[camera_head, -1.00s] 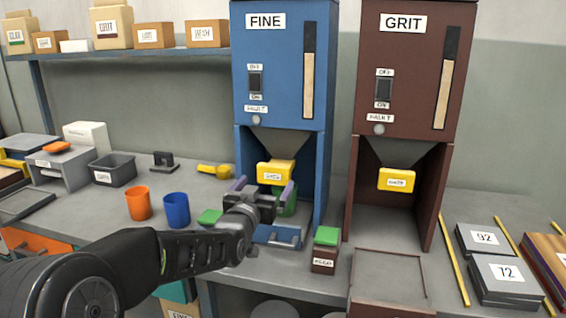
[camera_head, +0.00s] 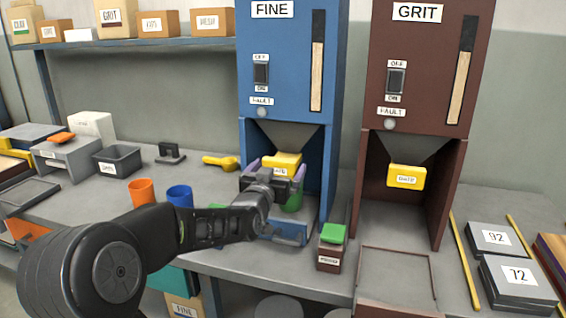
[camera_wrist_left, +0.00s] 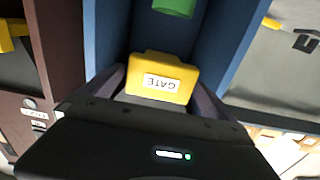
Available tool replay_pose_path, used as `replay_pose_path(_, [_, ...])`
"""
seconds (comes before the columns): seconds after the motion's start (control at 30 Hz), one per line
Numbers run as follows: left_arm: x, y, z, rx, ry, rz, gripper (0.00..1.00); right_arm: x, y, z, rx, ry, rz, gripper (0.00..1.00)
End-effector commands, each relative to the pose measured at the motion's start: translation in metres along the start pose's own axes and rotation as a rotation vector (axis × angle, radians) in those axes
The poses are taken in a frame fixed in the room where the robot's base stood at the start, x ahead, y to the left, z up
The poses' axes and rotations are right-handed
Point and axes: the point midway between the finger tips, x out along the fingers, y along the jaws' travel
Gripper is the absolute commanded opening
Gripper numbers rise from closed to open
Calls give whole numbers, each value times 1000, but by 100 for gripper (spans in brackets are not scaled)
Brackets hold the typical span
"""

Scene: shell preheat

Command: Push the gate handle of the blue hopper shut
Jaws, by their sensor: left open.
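The blue hopper (camera_head: 291,60), labelled FINE, stands at the back. Its yellow gate handle (camera_head: 283,162) sits under the funnel and also shows in the left wrist view (camera_wrist_left: 162,78) with its GATE label. My left gripper (camera_head: 275,170) is open, with its purple fingers on either side of the handle. In the left wrist view, the fingers (camera_wrist_left: 162,90) flank the handle; I cannot tell whether they touch it. A green cup (camera_head: 292,201) stands beneath the gate, partly hidden by my gripper. My right gripper is not in view.
The brown GRIT hopper (camera_head: 418,70) with its own yellow gate (camera_head: 407,176) stands to the right. A green-topped block (camera_head: 332,240) sits in front between the hoppers. Blue (camera_head: 180,197) and orange (camera_head: 141,191) cups stand left, near my left arm.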

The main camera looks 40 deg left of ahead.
Motion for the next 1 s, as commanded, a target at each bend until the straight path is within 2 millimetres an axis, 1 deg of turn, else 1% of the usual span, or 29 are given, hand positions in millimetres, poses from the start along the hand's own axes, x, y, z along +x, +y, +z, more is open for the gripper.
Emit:
replay_pose_path(0.03, [9, 0, 0, -4, -1, 1, 100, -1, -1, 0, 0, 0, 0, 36])
replay_pose_path(0.1, [20, 0, 0, -4, -1, 0, 100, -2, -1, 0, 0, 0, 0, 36])
replay_pose_path(0.23, [35, 0, 0, -1, 0, 1, 100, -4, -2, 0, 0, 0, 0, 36])
replay_pose_path(0.37, [42, 0, 0, -1, -1, 0, 100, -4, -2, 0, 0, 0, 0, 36])
replay_pose_path(0.6, [42, 0, 0, 0, 0, 0, 100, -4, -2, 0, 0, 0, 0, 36])
replay_pose_path(1.0, [42, 0, 0, 0, 0, 0, 67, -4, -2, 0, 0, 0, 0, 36])
